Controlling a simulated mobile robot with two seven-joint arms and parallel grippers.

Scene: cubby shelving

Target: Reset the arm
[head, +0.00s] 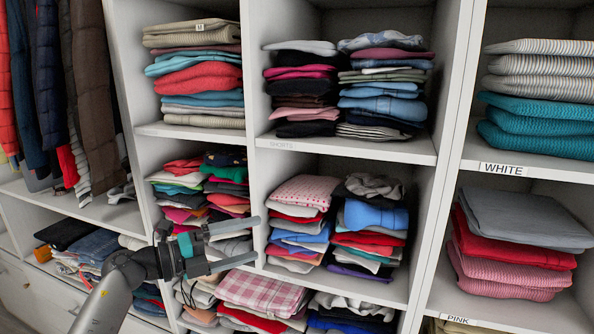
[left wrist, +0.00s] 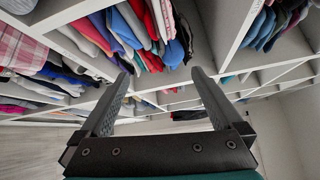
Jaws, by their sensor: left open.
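My left gripper (head: 256,240) is in front of the cubby shelving, near the upright between the left and middle columns. Its two fingers point right and are spread apart, with nothing between them. In the left wrist view the same gripper (left wrist: 160,95) shows both fingers wide open and empty, with shelves of folded clothes beyond. My left arm comes in from the bottom left of the head view. My right gripper is in neither view.
White shelving (head: 346,150) holds several stacks of folded clothes. A pink checked stack (head: 262,292) lies below the gripper, and a polka-dot pink stack (head: 305,190) is to its right. Jackets (head: 95,90) hang at the left. A drawer front (head: 25,290) is at the lower left.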

